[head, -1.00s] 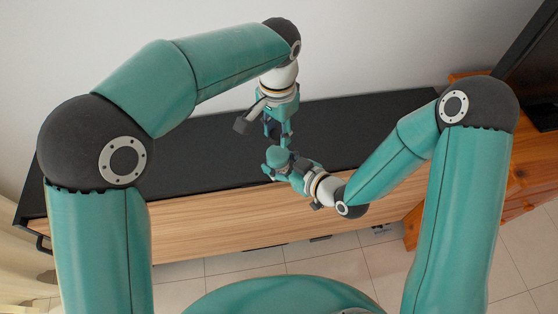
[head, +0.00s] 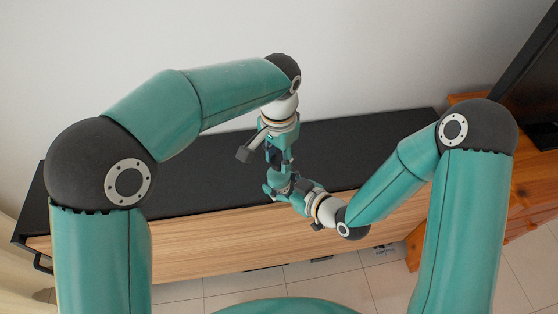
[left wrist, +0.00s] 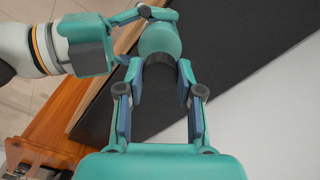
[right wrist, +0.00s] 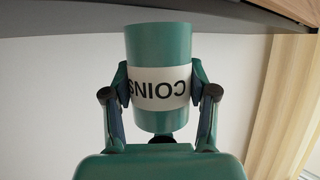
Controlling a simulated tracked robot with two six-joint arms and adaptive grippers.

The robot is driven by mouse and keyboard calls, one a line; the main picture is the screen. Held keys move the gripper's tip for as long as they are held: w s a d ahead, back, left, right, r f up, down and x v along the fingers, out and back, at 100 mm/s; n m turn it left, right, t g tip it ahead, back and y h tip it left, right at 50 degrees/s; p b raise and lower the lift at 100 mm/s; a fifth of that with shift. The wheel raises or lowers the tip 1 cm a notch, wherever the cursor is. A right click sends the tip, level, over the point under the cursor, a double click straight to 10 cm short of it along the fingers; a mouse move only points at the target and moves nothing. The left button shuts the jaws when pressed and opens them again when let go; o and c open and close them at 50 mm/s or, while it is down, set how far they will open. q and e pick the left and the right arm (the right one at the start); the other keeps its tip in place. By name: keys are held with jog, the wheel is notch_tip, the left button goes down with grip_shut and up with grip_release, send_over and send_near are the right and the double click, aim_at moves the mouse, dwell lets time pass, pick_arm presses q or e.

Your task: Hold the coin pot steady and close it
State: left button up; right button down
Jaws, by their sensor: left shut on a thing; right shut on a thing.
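The coin pot (right wrist: 160,45) is a teal cylinder with a white COINS label, upside down in the right wrist view. My right gripper (head: 277,187) is shut around its label band. The pot also shows in the left wrist view (left wrist: 160,38) and in the head view (head: 278,174). My left gripper (left wrist: 160,85) is shut on a dark grey round piece, apparently the lid (left wrist: 160,59), at the pot's upper end. The lid looks against the pot or very close; I cannot tell whether it is seated. The left fingers hide much of this in the head view.
A long black-topped cabinet (head: 370,150) with a wooden front lies below the grippers; its visible top is clear. A reddish wooden cabinet (head: 525,190) and a dark screen (head: 535,85) stand at the right. A white wall is behind.

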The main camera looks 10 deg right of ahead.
aim_at(278, 181)
pick_arm(q)
jog(key=shift+f, duration=0.1)
jog(key=shift+f, duration=0.85)
jog(key=shift+f, duration=0.55)
